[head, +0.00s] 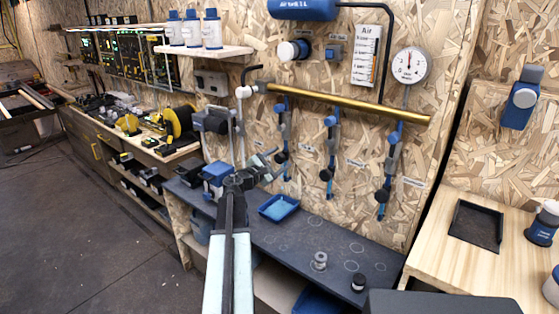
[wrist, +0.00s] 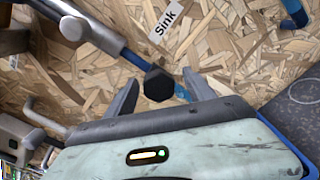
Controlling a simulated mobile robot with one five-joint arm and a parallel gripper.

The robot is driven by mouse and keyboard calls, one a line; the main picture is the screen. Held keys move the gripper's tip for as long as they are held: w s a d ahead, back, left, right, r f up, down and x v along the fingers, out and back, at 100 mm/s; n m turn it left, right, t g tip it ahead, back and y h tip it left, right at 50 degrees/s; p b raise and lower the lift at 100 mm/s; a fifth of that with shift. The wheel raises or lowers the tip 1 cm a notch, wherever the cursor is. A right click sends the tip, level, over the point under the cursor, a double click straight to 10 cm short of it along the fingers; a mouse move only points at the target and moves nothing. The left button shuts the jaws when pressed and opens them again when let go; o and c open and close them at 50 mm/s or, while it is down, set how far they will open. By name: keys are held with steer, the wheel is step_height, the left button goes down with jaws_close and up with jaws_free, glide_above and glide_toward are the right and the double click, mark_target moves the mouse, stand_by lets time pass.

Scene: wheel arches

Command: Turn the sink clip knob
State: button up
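The sink clip knob (wrist: 158,84) is a black faceted knob on a blue and grey clip, below the white "Sink" label (wrist: 164,27) in the wrist view. In the head view the dark knob (head: 282,157) is on the leftmost clip hanging from the brass pipe. My gripper (wrist: 160,76) is open. Its two grey fingers stand on either side of the knob, with a gap visible on both sides. In the head view my gripper (head: 266,166) reaches up to this clip and partly covers its lower part.
Two similar clips (head: 330,155) (head: 387,165) hang further right from the brass pipe (head: 350,106). Below is a dark bench (head: 310,232) with a blue tray (head: 279,207) and small cylinders (head: 320,261). A grey pipe (wrist: 100,30) crosses the wrist view's upper left. Chipboard wall lies close behind.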

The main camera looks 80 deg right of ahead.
steer(key=v, duration=0.8)
